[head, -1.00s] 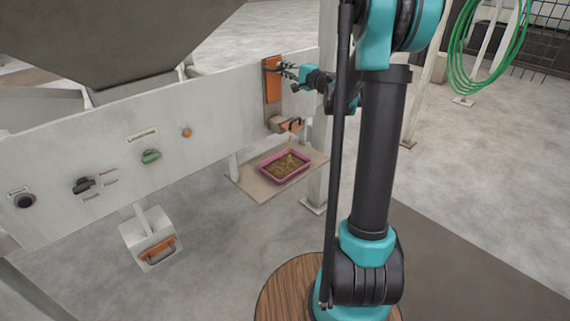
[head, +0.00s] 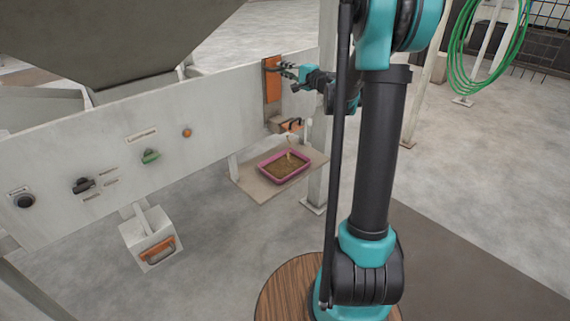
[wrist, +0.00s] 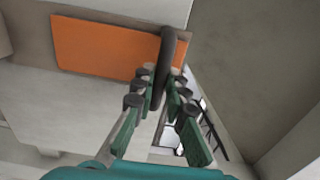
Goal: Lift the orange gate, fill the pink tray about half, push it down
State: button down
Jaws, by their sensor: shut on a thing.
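The orange gate (head: 273,88) is a flat upright plate at the right end of the pale panel; it also fills the upper left of the wrist view (wrist: 100,45). My gripper (head: 284,69) is beside the gate's top. In the wrist view my gripper (wrist: 162,82) has its fingers closed on the gate's dark bar handle (wrist: 172,48). The pink tray (head: 297,175) sits below the outlet. Brown pellets (head: 281,170) cover its floor, and a thin tan stream (head: 289,154) falls into it. The exact fill depth is hard to tell.
The tray stands on a beige shelf (head: 253,187) beside a pale post (head: 319,185). A second outlet box with an orange plate (head: 158,249) is lower left. Knobs (head: 150,156) line the panel, under a large grey hopper (head: 130,35).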

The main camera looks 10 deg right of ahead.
jog(key=shift+f, duration=2.4)
jog(key=c, duration=1.4)
grip_release()
jog(key=shift+r, duration=0.1)
jog(key=shift+o, duration=0.2)
jog(key=v, duration=0.7)
